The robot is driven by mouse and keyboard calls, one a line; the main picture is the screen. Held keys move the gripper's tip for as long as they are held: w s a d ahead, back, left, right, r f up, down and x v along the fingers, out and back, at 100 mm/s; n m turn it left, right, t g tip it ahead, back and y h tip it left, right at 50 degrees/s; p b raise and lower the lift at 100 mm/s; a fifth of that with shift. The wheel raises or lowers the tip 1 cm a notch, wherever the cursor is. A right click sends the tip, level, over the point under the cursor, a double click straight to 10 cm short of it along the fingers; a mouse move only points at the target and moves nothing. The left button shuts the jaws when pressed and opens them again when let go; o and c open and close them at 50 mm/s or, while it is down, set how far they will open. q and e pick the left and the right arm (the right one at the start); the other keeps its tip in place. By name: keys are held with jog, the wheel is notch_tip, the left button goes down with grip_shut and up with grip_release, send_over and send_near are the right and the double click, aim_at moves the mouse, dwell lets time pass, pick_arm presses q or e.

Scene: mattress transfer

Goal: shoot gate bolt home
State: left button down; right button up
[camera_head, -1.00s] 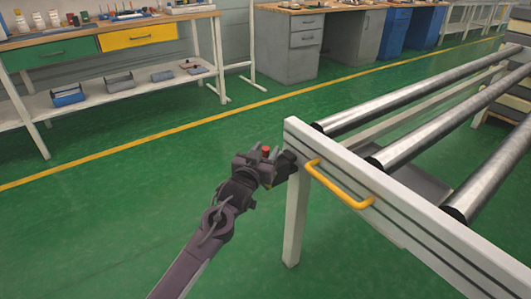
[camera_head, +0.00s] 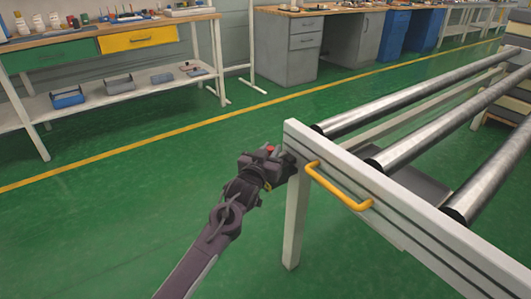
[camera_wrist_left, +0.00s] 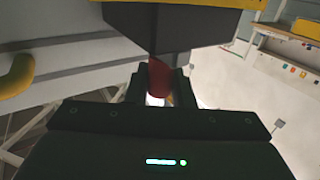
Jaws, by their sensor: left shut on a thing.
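A red knob (camera_head: 271,149) shows at my left gripper, by the near left corner of a white roller frame (camera_head: 400,205). In the left wrist view the red knob (camera_wrist_left: 159,80) sits between the two dark fingers, below a dark block (camera_wrist_left: 180,28) with a yellow top edge. My left gripper (camera_head: 285,160) is shut on the red knob, close to the frame's end beam. The rest of the bolt is hidden by the gripper and the dark block, so its position cannot be told. My right gripper is not in view.
A yellow handle (camera_head: 338,187) sticks out of the end beam just right of my left gripper. Steel rollers (camera_head: 430,120) run back from the beam. A white leg (camera_head: 297,220) stands below the corner. Green floor (camera_head: 130,215) is clear to the left; workbenches stand behind.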

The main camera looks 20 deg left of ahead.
pick_arm(q)
jog(key=shift+w+d, duration=0.6)
jog(key=shift+w, duration=0.2)
jog(key=shift+r, duration=0.1)
jog(key=c, duration=1.5)
grip_release()
jog(key=shift+c, duration=0.2)
jog(key=shift+o, duration=1.2)
jog(key=shift+w+d, duration=0.1)
